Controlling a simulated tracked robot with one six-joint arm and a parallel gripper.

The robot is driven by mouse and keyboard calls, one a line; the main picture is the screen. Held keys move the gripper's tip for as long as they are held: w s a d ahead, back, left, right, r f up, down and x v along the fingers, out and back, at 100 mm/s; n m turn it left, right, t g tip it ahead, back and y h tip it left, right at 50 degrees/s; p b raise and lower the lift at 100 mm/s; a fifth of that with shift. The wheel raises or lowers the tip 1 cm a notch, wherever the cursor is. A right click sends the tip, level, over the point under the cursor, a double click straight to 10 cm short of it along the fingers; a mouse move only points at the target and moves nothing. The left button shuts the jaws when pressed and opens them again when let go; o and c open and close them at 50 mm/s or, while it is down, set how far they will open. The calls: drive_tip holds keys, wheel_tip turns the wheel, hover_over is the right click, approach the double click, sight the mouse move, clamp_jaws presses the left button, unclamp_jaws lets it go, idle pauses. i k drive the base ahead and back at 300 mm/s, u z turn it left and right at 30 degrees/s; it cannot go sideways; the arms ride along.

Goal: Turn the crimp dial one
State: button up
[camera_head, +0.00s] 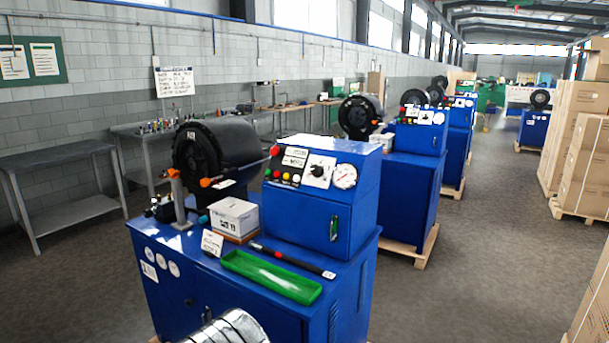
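The nearest blue crimper (290,230) stands in the middle of the view. The crimp dial (318,171) is a dark knob on a white plate, on the sloped face of its control box. A round white gauge (345,176) sits just right of the dial. Coloured buttons (287,170) and a white label are to its left. The knob's pointer is too small to read. The black crimping head (205,155) is left of the control box. My gripper is not in view, and nothing touches the dial.
On the crimper's top lie a green tray (272,277), a black rod (292,261) and a white box (234,216). A banded silvery cylinder (232,329) shows at the bottom edge. More crimpers (403,170) stand behind. Stacked cartons (578,150) line the right; the floor (480,260) between is clear.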

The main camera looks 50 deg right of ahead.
sight(317, 170)
drive_tip(key=z, duration=0.05)
drive_tip(key=i, duration=1)
drive_tip(key=u, duration=0.05)
